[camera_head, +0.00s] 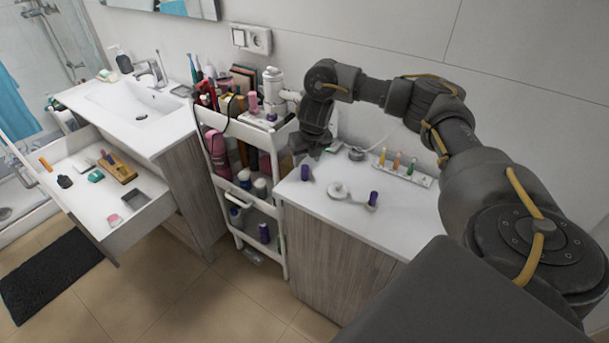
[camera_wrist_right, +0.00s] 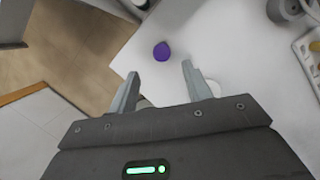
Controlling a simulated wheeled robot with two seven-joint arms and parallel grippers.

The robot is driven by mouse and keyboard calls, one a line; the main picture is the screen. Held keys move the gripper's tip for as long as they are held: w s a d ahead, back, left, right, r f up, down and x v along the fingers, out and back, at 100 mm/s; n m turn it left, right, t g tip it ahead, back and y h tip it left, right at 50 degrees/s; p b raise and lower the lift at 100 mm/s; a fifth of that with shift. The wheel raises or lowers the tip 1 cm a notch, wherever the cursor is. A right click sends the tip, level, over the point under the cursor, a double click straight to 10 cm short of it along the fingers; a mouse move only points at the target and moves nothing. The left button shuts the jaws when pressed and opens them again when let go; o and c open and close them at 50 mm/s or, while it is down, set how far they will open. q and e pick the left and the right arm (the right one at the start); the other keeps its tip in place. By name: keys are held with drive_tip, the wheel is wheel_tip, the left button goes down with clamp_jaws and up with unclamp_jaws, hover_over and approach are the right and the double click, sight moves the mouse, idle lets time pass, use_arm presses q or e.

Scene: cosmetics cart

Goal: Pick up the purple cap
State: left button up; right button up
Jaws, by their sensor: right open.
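A small purple cap (camera_wrist_right: 162,51) stands on the white countertop in the right wrist view, a little beyond my fingertips and near the counter's edge. In the head view, one small purple piece (camera_head: 305,172) stands at the counter's left side below my right gripper (camera_head: 314,150). Another purple piece (camera_head: 373,198) stands farther right, beside a white round item (camera_head: 338,190). I cannot tell for sure which of these the wrist view shows. My right gripper, seen in the wrist view (camera_wrist_right: 158,80), is open with nothing between its fingers. My left gripper is not in view.
A white cart (camera_head: 222,195) with bottles stands left of the counter (camera_head: 335,228). A grey round item (camera_head: 357,154) and a tray of small coloured bottles (camera_head: 420,179) stand at the counter's back. An open drawer (camera_head: 155,213) juts out at the left.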

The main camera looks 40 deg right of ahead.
sight(305, 167)
drive_tip(key=shift+w+d+x, duration=0.1)
drive_tip(key=shift+d+x, duration=0.05)
drive_tip(key=shift+x, duration=0.95)
drive_tip(key=shift+w+d+x, duration=0.1)
drive_tip(key=shift+d+x, duration=0.05)
drive_tip(key=shift+x, duration=1)
drive_tip(key=shift+w+d+x, duration=0.1)
drive_tip(key=shift+w+x, duration=0.05)
drive_tip(key=shift+x, duration=0.95)
drive_tip(key=shift+r, duration=0.15)
drive_tip(key=shift+s+a, duration=0.1)
drive_tip(key=shift+c, duration=0.2)
drive_tip(key=c, duration=1)
